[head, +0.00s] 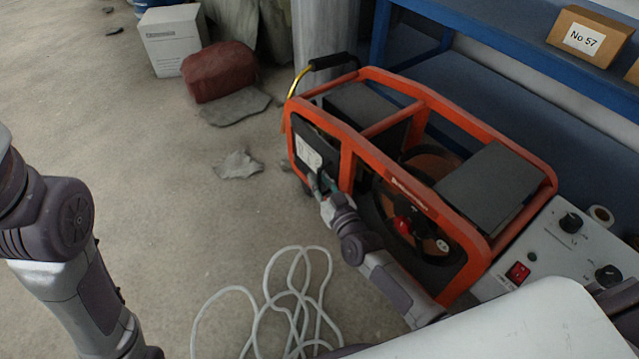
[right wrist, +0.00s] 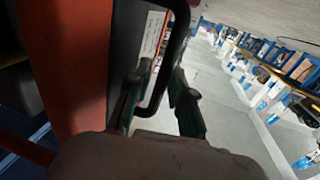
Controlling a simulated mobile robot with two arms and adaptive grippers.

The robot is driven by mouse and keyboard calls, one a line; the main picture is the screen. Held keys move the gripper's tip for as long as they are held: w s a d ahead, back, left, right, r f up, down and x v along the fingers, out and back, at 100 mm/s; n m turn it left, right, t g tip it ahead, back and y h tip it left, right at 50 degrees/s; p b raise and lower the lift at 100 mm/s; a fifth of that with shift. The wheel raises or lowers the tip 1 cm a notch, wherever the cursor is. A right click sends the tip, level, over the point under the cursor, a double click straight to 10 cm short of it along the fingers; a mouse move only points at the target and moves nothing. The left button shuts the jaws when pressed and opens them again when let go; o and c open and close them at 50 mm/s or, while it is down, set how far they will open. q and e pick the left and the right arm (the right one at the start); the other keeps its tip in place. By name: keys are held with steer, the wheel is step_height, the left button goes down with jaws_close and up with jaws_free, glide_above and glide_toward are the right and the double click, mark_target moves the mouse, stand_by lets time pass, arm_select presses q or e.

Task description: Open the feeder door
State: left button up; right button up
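The feeder (head: 385,82) is a box-like machine in an orange tube frame. Its door is a dark panel (head: 329,152) with a white label at the frame's left end; it looks closed. In the right wrist view the door (right wrist: 128,40) is dark beside an orange frame post, with a black bar handle (right wrist: 178,42) standing out from it. My right gripper (head: 322,184) is at the door. In the right wrist view its two fingers (right wrist: 163,72) stand apart on either side of the handle, with a gap visible, so it looks open around the bar. My left gripper is out of view.
A white control box (head: 550,250) with knobs and a red switch stands right of the feeder. A pale cable (head: 290,300) lies coiled on the floor. A red sack (head: 219,71) and white carton (head: 174,40) stand behind. Floor left of the door is mostly clear.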

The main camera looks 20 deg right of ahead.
jaws_close()
stand_by(0.4)
